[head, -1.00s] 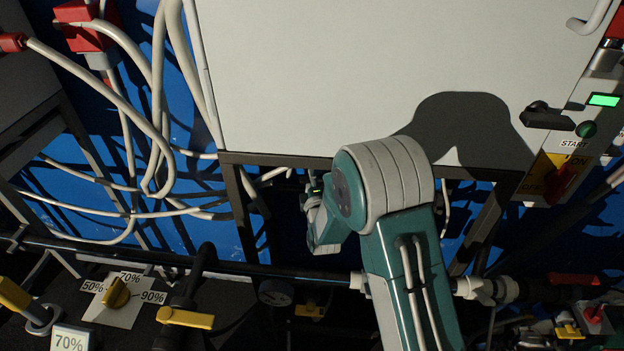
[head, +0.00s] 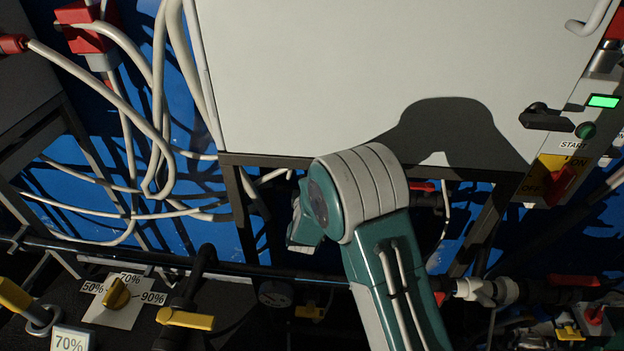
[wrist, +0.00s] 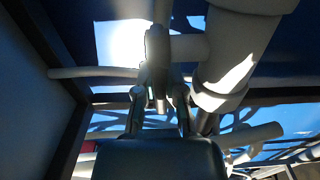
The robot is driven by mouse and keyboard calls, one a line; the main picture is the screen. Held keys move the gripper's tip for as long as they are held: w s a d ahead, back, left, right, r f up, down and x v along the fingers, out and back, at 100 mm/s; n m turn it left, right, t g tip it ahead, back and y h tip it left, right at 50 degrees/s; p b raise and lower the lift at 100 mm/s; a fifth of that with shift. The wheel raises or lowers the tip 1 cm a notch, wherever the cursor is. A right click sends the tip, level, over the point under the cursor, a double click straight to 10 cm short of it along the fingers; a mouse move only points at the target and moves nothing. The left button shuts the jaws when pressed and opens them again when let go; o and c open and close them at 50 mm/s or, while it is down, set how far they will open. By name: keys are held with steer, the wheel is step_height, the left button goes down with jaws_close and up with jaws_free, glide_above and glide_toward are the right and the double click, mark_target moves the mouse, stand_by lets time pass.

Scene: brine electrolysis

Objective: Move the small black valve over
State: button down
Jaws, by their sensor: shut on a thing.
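In the wrist view, the small black valve (wrist: 157,48) shows as a dark upright handle in front of a short grey pipe. My gripper (wrist: 159,92) comes up from below, its two fingers on either side of the handle's lower part, shut on it. The exact contact is in shadow. In the head view my arm crosses the lower middle; my gripper and this valve cannot be made out there.
A thick pale pipe (wrist: 233,55) runs close on the right of the fingers. In the head view a large grey cabinet (head: 380,70) stands above my arm, with a dark pipe (head: 130,258) below. Cables (head: 150,110) hang at left.

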steer(key=shift+s+f, duration=0.1)
steer(key=shift+f, duration=0.2)
steer(key=c, duration=1)
jaws_free()
steer(key=shift+s+a+r, duration=0.1)
steer(key=shift+s, duration=0.05)
steer(key=s, duration=1.1)
steer(key=shift+s+a, duration=0.25)
steer(key=shift+a, duration=0.05)
